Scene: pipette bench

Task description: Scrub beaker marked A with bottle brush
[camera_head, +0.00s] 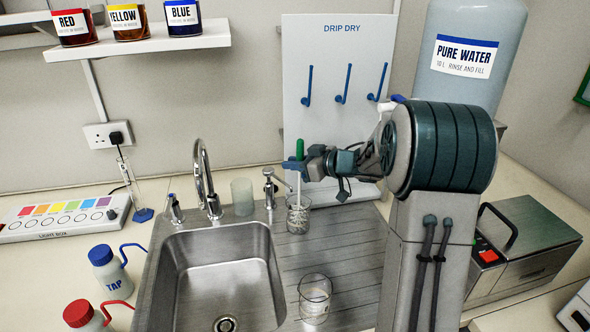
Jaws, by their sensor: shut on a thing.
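My gripper (299,166) is shut on the bottle brush, high over the drainboard. The brush's green handle (300,148) stands upright above the jaws, and its pale stem runs down below them. The brush's lower end is inside a clear glass beaker (305,217) standing on the drainboard behind and right of the sink basin. A second clear beaker (315,299) stands nearer, by the basin's right edge, with something pale at its base. I cannot read a letter A on either beaker. Whether the bristles touch the glass is too small to tell.
The sink basin (215,270) and tap (205,180) lie left of the beakers. A frosted cup (242,197) and soap pump (271,187) stand behind. The DRIP DRY pegboard (340,60) rises behind my gripper. The drainboard's middle (350,250) is clear.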

